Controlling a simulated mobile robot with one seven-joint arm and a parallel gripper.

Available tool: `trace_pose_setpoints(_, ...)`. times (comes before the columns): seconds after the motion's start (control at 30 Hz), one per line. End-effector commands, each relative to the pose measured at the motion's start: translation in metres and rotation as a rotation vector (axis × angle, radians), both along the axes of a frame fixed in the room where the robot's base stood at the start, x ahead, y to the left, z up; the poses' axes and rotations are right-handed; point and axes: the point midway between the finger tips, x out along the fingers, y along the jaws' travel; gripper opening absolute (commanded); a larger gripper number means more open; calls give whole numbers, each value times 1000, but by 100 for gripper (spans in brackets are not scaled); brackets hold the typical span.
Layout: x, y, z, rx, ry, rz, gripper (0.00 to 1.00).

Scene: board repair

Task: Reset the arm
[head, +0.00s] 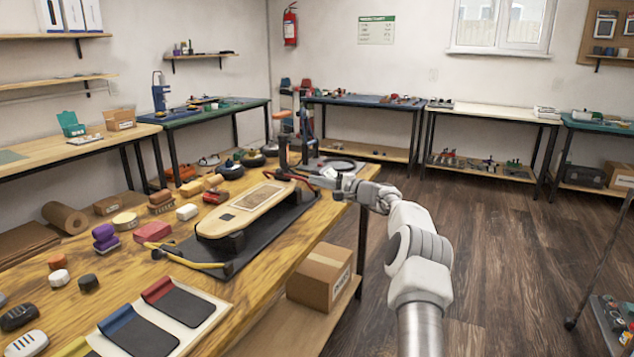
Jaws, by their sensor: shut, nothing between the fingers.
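My arm reaches in from the lower right of the head view. My gripper (314,180) is shut and empty, over the far right end of the workbench (150,262). The fingertips are small in this view.
Brushes, blocks and a red block (152,232) crowd the bench's left side. A dark upright stand (283,150) rises near my gripper. A cardboard box (320,275) sits on the shelf below. The wooden floor (490,250) to the right is mostly clear, with a cart (612,318) at the edge.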

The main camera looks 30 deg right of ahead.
Motion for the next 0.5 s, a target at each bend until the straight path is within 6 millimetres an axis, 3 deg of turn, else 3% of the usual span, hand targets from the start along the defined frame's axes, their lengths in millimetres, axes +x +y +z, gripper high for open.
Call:
trace_pose_setpoints(0.33,0,4,2,-6,2,5,0)
trace_pose_setpoints(0.43,1,22,11,-38,15,35,0)
trace_pose_setpoints(0.5,0,45,22,-82,34,73,0)
